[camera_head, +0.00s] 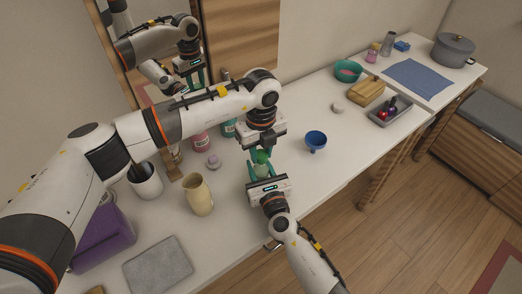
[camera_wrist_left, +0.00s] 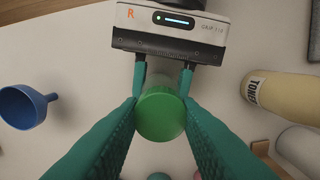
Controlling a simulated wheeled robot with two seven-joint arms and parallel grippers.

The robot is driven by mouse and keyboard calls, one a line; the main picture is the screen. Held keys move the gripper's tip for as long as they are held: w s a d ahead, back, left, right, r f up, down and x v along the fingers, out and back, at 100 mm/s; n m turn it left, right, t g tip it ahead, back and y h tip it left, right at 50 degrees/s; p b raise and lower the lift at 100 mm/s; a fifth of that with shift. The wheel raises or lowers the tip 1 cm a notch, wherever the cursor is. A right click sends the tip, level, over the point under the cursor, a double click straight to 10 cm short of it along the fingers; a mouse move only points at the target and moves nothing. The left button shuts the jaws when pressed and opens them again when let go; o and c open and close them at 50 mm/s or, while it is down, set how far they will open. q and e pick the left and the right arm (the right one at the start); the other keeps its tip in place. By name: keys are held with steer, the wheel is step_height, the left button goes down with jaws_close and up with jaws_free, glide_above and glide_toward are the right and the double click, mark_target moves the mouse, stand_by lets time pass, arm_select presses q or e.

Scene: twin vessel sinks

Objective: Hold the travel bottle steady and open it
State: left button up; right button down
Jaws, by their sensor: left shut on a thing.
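The travel bottle stands on the white counter, with a pale, translucent body (camera_head: 260,171) and a round green cap (camera_head: 261,156). The cap also shows from above in the left wrist view (camera_wrist_left: 160,115). My left gripper (camera_head: 259,154) reaches down from above, its green fingers shut on the cap's two sides. My right gripper (camera_wrist_left: 163,82) comes in from the front side, with its fingers on either side of the body below the cap, appearing to touch it. The fingers and cap hide most of the body.
A blue funnel-shaped cup (camera_head: 316,140) stands to the right and a cream bottle (camera_head: 198,195) to the left. A purple bag (camera_head: 101,236) and grey towel (camera_head: 158,265) lie at the near left. A wooden-framed mirror is behind.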

mark_target(261, 154)
arm_select(q)
steer(key=shift+r, duration=2)
arm_select(e)
steer(key=c, duration=0.8)
jaws_free()
